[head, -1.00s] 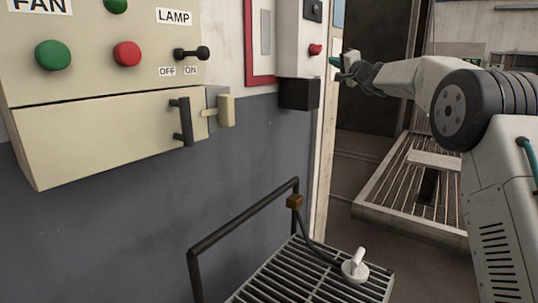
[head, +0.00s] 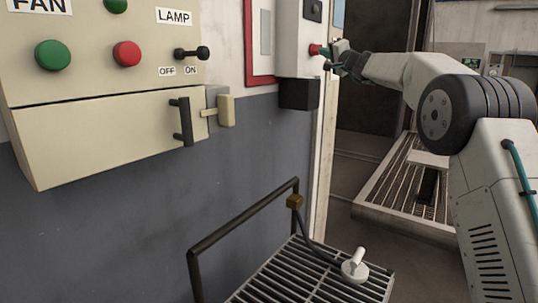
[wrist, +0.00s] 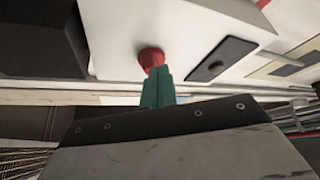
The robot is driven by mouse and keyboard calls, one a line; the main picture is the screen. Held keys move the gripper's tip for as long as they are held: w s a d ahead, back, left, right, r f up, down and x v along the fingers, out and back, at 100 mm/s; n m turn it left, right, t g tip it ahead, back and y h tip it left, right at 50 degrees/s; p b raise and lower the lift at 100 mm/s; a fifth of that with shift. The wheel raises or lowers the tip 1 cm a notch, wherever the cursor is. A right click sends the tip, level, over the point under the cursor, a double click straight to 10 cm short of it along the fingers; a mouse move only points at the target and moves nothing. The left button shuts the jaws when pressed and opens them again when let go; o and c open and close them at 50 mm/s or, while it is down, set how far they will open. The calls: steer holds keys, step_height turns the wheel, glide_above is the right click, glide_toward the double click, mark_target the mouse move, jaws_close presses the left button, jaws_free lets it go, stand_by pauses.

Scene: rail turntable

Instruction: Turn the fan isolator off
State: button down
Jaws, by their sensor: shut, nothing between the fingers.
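No label reading fan isolator shows in view. A white box (head: 290,35) on the wall carries a red button or knob (head: 315,49) on its right side. My gripper (head: 328,51) is shut and empty, with its tips at this red knob. In the wrist view the green fingers (wrist: 157,88) point at the red knob (wrist: 150,55) and overlap its lower edge; I cannot tell if they touch. The cream panel (head: 90,80) at the left has a "FAN" label (head: 38,5), a green button (head: 52,55) and a red button (head: 127,53).
A lamp switch (head: 192,53) points to ON. A cream lever (head: 226,110) and a black handle (head: 182,122) sit by the lower panel box. A black box (head: 298,94) hangs below the white box. A railed grate (head: 290,275) stands in front, with a white pull-type handle (head: 356,264) on it.

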mark_target(311, 53)
steer(key=shift+w+a, duration=0.75)
steer(key=shift+a, duration=0.3)
steer(key=shift+w+d, duration=0.15)
steer(key=shift+w, duration=0.05)
steer(key=shift+d+f, duration=0.1)
steer(key=shift+f, duration=0.15)
steer(key=shift+w+d+f, duration=0.1)
steer(key=shift+w+f, duration=0.15)
steer(key=shift+f, duration=0.3)
steer(key=shift+w+d+f, duration=0.25)
steer(key=shift+w+f, duration=0.15)
steer(key=shift+f, duration=0.1)
stand_by(0.4)
